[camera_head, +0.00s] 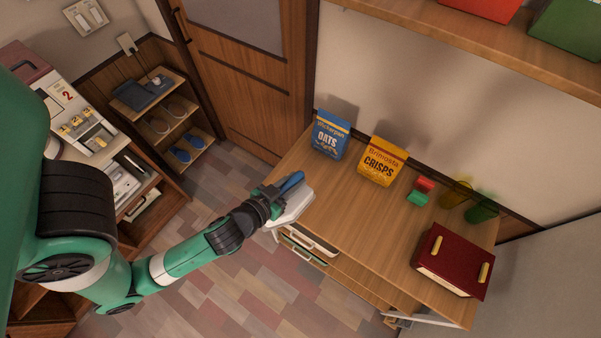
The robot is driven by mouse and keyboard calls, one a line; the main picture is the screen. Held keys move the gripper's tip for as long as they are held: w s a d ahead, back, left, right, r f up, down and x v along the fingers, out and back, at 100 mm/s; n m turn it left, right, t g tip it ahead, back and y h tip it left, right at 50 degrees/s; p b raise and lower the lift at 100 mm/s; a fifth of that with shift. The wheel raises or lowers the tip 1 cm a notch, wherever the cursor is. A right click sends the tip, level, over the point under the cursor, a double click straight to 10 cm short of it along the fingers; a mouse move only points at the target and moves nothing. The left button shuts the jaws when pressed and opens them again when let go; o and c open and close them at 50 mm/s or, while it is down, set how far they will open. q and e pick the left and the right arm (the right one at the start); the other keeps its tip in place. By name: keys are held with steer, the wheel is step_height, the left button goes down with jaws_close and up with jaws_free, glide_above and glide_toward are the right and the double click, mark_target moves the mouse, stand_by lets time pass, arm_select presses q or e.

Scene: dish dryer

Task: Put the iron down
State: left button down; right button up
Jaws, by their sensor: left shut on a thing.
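The iron (293,208) has a white body and a blue upper part. It is at the left end of the wooden counter (345,205), over or on its front left corner. My left gripper (276,195) is shut on the iron from the left side. Its fingers are small here and partly hidden by the wrist. I cannot tell whether the iron touches the counter top. My right gripper is not in view.
A blue oats bag (330,136) and a yellow crisps bag (382,162) stand at the counter's back. Red and green blocks (420,191), yellow and green glasses (482,208) and a dark red box (453,262) are further right. The counter's middle is clear.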

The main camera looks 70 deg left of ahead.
arm_select(q)
steer(key=shift+s+d+r, duration=0.15)
steer(key=shift+r, duration=0.1)
